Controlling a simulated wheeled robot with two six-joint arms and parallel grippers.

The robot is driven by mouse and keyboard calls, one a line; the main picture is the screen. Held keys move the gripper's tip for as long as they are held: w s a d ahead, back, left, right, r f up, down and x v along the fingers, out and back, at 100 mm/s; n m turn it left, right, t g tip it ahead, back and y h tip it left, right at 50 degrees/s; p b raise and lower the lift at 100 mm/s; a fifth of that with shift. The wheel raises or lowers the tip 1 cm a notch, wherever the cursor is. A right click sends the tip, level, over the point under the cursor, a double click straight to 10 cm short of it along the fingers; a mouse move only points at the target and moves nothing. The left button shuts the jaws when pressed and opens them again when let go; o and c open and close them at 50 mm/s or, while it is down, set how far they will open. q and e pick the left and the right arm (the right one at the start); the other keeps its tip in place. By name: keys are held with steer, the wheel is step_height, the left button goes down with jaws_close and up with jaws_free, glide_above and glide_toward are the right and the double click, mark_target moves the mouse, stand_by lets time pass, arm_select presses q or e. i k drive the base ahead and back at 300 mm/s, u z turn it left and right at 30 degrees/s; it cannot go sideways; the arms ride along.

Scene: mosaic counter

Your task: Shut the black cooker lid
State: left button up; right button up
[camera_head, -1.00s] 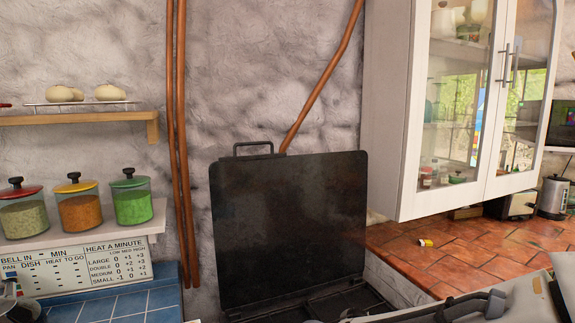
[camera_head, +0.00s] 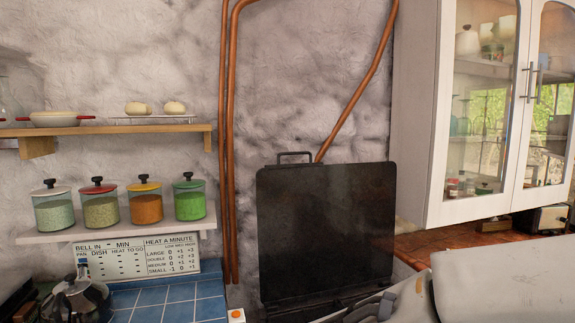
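The black cooker lid (camera_head: 326,232) stands upright and open against the back wall, in the middle of the head view. Its small handle (camera_head: 294,155) sticks up from the top edge, left of the lid's centre. Only a strip of the cooker shows under the lid. My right arm (camera_head: 470,280) reaches in from the lower right, in front of the cooker's right side. My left gripper is not in view.
A blue tiled counter (camera_head: 170,300) lies left of the cooker, with a kettle (camera_head: 78,298) on it. Shelves hold several jars (camera_head: 148,203). Copper pipes (camera_head: 229,150) run up the wall. A white glass-door cabinet (camera_head: 440,110) hangs at right above a red-tiled counter (camera_head: 425,243).

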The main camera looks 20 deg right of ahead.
mark_target(322, 230)
steer(key=u, duration=0.05)
steer(key=k, duration=0.9)
steer(key=z, duration=0.85)
steer(key=i, duration=0.5)
steer(key=u, duration=0.05)
